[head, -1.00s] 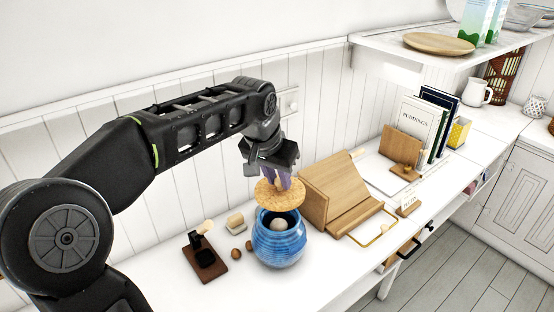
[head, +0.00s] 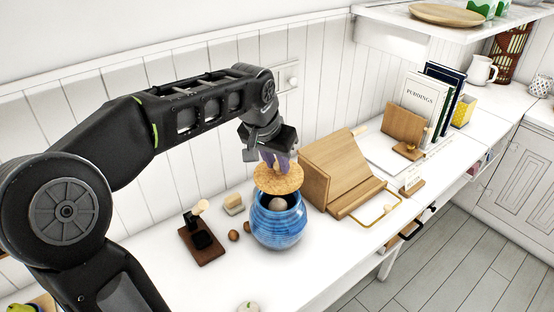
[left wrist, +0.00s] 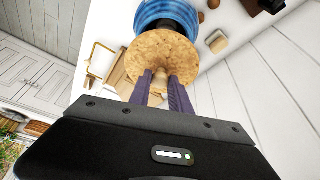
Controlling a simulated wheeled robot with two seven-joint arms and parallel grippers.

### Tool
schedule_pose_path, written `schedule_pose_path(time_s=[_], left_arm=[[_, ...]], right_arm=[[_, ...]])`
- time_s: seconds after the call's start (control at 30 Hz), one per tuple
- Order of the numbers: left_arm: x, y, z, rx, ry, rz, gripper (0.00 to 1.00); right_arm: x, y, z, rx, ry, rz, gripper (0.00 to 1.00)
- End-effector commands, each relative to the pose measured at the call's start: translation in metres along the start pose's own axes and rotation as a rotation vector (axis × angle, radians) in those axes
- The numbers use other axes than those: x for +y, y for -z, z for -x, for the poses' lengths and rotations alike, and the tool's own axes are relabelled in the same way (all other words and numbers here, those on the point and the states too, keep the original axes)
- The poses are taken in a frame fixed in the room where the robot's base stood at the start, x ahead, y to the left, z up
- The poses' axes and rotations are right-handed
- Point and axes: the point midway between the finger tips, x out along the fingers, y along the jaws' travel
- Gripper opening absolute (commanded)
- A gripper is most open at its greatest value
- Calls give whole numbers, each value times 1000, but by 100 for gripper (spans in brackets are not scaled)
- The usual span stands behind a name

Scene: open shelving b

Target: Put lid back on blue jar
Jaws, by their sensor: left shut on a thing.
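The blue jar (head: 278,228) stands upright on the white counter with its mouth open, and a pale round thing shows inside it. My left gripper (head: 275,162) is shut on the cork lid (head: 277,181). It holds the lid above the jar's mouth, over the back part of the opening. In the left wrist view the fingers (left wrist: 161,84) grip the lid's knob, and the round lid (left wrist: 165,52) covers part of the jar (left wrist: 168,13). I cannot tell whether the lid touches the rim. My right gripper is not in view.
A wooden stand (head: 338,172) is close to the jar's right. To the left are a small dark wooden stand (head: 203,246), brown egg-like things (head: 234,235) and a pale block (head: 233,203). Books (head: 425,103) stand farther right. The counter in front (head: 285,278) is mostly clear.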

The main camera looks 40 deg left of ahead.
Motion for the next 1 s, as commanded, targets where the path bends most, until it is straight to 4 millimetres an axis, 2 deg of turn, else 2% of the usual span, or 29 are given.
schedule_pose_path(time_s=[0.1, 0.4, 1.0], left_arm=[[0, -6, -15, -1, 0, -1, 0], [0, -16, -38, 1, 0, 0, 0], [0, -18, -43, 1, 0, 0, 0]], right_arm=[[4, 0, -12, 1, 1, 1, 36], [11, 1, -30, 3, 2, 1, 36], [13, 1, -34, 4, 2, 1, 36]])
